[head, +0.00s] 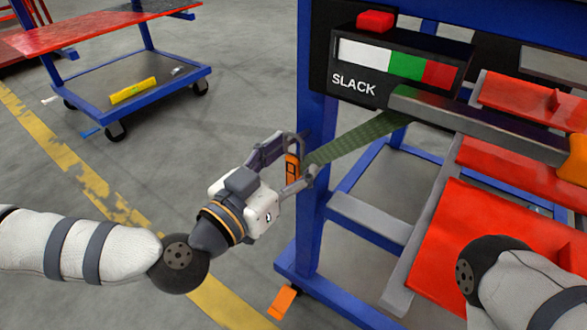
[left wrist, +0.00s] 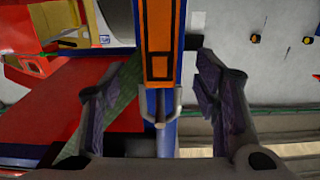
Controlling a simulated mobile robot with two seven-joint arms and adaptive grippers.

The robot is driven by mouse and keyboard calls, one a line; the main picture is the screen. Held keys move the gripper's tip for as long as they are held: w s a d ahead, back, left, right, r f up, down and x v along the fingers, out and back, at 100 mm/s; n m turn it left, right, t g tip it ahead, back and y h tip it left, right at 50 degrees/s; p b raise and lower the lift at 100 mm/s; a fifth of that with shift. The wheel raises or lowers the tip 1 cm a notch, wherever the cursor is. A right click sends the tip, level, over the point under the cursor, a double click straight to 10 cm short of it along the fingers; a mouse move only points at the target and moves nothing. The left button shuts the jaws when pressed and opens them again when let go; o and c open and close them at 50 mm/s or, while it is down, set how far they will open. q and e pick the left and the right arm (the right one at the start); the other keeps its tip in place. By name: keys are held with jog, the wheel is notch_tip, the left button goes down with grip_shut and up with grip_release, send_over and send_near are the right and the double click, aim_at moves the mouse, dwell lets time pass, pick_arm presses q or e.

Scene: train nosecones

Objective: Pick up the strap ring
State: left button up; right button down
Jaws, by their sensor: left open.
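The orange strap ring piece (head: 292,168) hangs by the blue post, at the near end of a green strap (head: 365,137). In the left wrist view the orange piece (left wrist: 160,40) stands upright in the middle, with a grey U-shaped part (left wrist: 160,113) below it. My left gripper (head: 306,155) is open, one finger on each side of the orange piece. In the left wrist view my left gripper (left wrist: 168,65) shows gaps between both fingers and the piece. Its depth between the fingers is hard to tell. My right gripper is out of view; only its arm shows at lower right.
A blue-framed stand (head: 312,215) with red panels (head: 450,245) fills the right. It carries a black SLACK indicator box (head: 352,88) with a red button (head: 375,20). A blue cart (head: 165,93) stands at back left. An orange tag (head: 283,301) lies low near the stand's foot.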

pick_arm(q)
jog(key=shift+w+d, duration=0.15)
jog(key=c, duration=1.3)
jog(key=shift+r, duration=0.1)
